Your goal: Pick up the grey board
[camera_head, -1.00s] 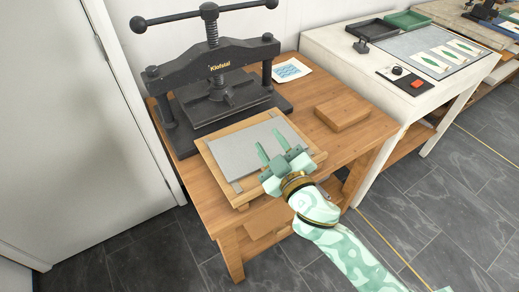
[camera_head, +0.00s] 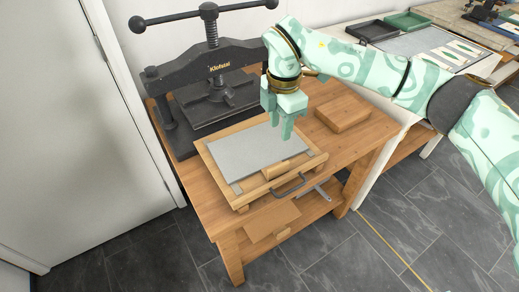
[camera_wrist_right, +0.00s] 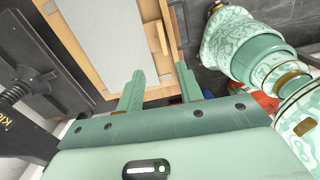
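The grey board (camera_head: 255,151) lies flat on a wooden tray-like bed (camera_head: 222,178) in front of the black press. It also shows in the right wrist view (camera_wrist_right: 110,32), lying on the wood. My right gripper (camera_head: 281,132) points down at the board's right back corner, and its fingertips overlap that corner in the head view. Whether they touch it I cannot tell. In the right wrist view the two fingers (camera_wrist_right: 161,85) stand apart with nothing between them. My left gripper is not in view.
The black screw press (camera_head: 215,75) stands behind the bed. A small wooden block (camera_head: 276,171) sits at the bed's front edge, beside a dark handle (camera_head: 290,186). A wooden box (camera_head: 342,112) stands to the right on the table. Black and green trays lie on the white bench.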

